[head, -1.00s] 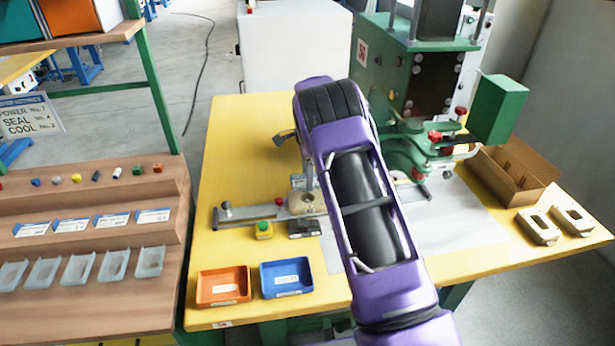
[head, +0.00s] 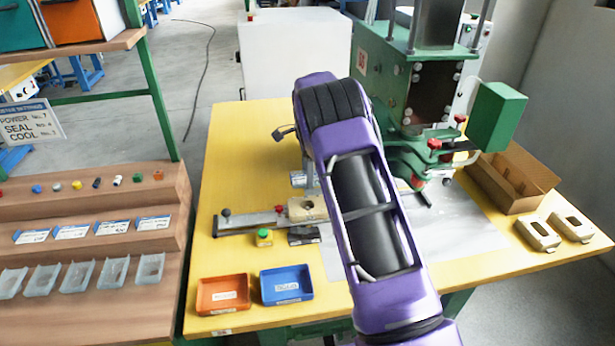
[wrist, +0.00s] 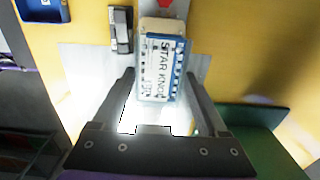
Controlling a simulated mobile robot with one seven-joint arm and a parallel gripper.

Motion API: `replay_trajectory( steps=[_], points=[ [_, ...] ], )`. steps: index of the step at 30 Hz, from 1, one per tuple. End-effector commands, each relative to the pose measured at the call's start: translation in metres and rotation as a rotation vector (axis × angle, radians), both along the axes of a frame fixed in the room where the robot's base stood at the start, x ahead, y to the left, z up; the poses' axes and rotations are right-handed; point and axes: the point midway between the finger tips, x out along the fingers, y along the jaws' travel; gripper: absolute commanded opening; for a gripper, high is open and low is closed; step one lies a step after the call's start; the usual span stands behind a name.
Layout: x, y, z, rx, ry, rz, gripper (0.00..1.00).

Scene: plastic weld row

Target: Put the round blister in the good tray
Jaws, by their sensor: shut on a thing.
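My gripper (wrist: 158,78) is shut on a blister pack (wrist: 158,68) with a blue-edged white card that reads "STAR KNOB". The pack sits between the fingertips; whether its blister is round cannot be told. In the head view my arm hides most of the gripper, and a pale bluish piece of the pack (head: 298,179) shows just above the beige die block (head: 307,208). A blue tray (head: 286,285) and an orange tray (head: 223,295) stand at the table's front left, both seemingly empty. Their labels are too small to read. The blue tray's corner shows in the wrist view (wrist: 43,9).
The green press (head: 415,85) stands behind right of my arm. A slide rail (head: 245,222), a yellow box with a green button (head: 264,238) and a dark device (head: 303,236) lie between die and trays. Right are a cardboard box (head: 512,178) and two beige dies (head: 538,234).

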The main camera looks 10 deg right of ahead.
Motion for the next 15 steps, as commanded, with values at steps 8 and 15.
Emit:
replay_trajectory(
  steps=[8, 15],
  points=[
    [-0.0002, 0.0000, 0.0128, 0.000, 0.000, 0.000, 0.41],
    [-0.0002, 0.0000, 0.0127, 0.000, 0.000, 0.000, 0.41]
  ],
)
